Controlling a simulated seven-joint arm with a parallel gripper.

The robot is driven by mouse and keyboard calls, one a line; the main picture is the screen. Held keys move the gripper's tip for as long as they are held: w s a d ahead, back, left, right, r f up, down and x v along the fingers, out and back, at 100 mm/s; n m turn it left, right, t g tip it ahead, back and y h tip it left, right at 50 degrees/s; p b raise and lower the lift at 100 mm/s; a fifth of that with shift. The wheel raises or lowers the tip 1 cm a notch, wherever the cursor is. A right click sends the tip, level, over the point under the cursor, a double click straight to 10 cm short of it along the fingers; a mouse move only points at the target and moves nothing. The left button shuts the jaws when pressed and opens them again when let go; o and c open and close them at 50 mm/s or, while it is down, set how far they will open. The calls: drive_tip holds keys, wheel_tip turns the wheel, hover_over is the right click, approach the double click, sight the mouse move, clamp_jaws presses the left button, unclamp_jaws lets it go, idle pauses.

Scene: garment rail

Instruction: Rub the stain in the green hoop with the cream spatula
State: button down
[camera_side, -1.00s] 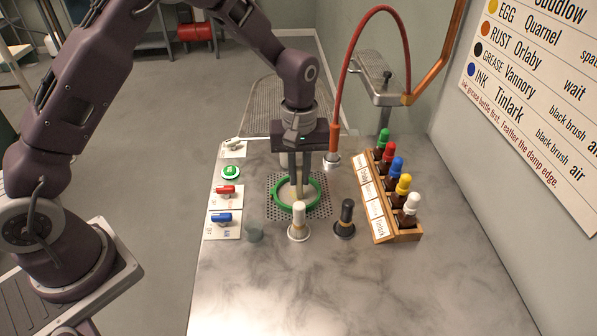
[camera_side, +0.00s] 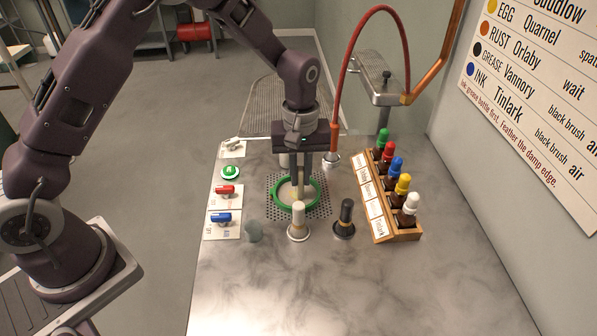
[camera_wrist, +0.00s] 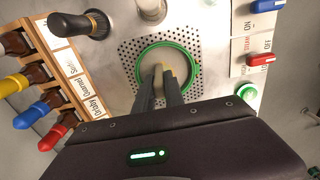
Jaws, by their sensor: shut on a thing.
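The green hoop (camera_side: 275,195) lies on a perforated plate in the worktop, and it also shows in the wrist view (camera_wrist: 166,45). My gripper (camera_side: 300,176) points down above the hoop. It is shut on the cream spatula (camera_side: 299,189), whose pale lower end reaches down inside the hoop. In the wrist view, the spatula (camera_wrist: 160,69) shows between the dark fingertips (camera_wrist: 167,76), over the pale cloth inside the ring. I cannot tell whether its end touches the cloth. The stain cannot be made out; the fingers and spatula cover part of the hoop's inside.
A cream-topped brush (camera_side: 298,221) and a black-topped brush (camera_side: 346,217) stand just in front of the hoop. A wooden rack (camera_side: 378,221) of coloured-cap bottles is at right. Red (camera_side: 225,189) and blue (camera_side: 221,217) switches are at left. A red hose (camera_side: 340,75) arches behind. The front worktop is clear.

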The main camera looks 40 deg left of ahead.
drive_tip(key=shift+r, duration=3)
